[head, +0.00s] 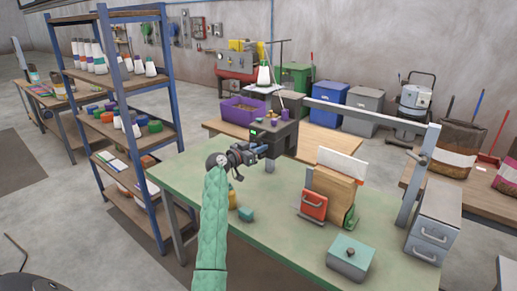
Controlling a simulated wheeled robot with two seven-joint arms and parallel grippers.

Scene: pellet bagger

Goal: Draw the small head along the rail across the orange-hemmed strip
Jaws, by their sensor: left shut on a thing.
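My left gripper (262,150) is at the end of my green-sleeved arm, over the far left part of the green-topped bench (290,235). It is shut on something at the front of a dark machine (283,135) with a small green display. The held thing is mostly hidden by the fingers; it seems to be the small head, but it is too small to tell. I cannot make out the rail or the orange-hemmed strip at this size. My right gripper is not in view.
The front middle of the bench is clear.

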